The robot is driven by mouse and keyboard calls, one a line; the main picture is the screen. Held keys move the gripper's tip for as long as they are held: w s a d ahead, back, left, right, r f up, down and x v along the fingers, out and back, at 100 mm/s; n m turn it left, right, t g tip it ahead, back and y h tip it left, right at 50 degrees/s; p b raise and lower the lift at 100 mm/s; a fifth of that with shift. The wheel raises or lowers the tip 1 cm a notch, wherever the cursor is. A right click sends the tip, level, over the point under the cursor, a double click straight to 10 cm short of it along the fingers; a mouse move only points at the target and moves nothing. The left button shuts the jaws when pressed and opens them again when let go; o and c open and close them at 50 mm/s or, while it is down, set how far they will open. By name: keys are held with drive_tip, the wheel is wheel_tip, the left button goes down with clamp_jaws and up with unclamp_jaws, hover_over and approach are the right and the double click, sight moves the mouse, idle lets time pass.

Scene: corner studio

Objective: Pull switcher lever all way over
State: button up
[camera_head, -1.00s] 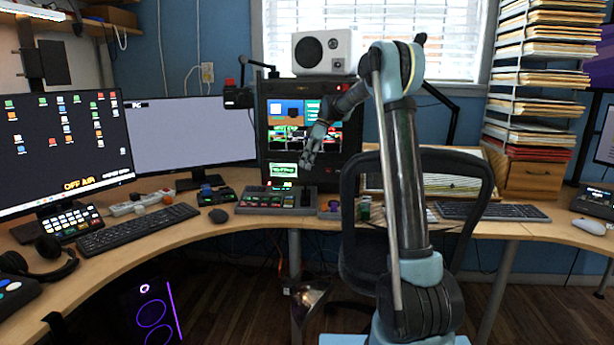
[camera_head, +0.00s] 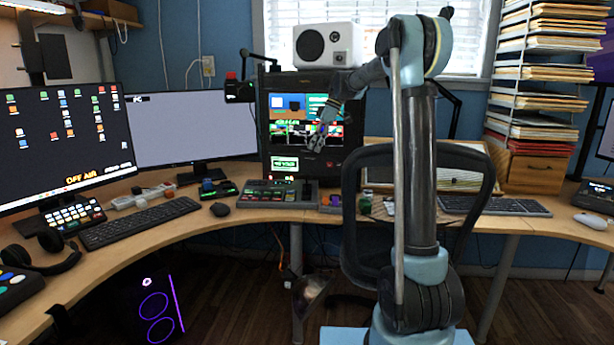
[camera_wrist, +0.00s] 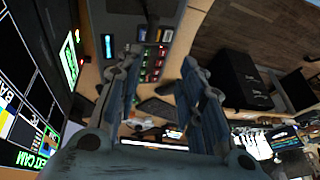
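The switcher (camera_head: 268,198) is a grey panel with rows of coloured buttons on the desk, in front of the middle monitor. It also shows in the wrist view (camera_wrist: 125,28), sideways, beyond my fingertips. A small dark upright part on its grey end may be the lever; it is too small and dark to tell its position. My gripper (camera_head: 317,143) is in front of the monitor screen, above the switcher's right part and apart from it. In the wrist view its two fingers (camera_wrist: 162,75) are spread wide with nothing between them.
The middle monitor (camera_head: 330,165) stands close behind my gripper. A black mesh chair (camera_head: 352,215) is in front of the desk, beside my arm. A small green-lit box (camera_head: 218,189), a mouse (camera_head: 220,210) and a keyboard (camera_head: 140,223) lie left of the switcher.

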sight(306, 177)
drive_tip(key=a+f, duration=0.1)
drive_tip(key=f, duration=0.3)
drive_tip(key=a+f+t, duration=0.1)
drive_tip(key=f, duration=0.4)
drive_tip(key=a+f+t, duration=0.1)
drive_tip(key=a+f, duration=0.1)
drive_tip(key=f, duration=0.3)
drive_tip(key=shift+s, duration=0.1)
idle(0.4)
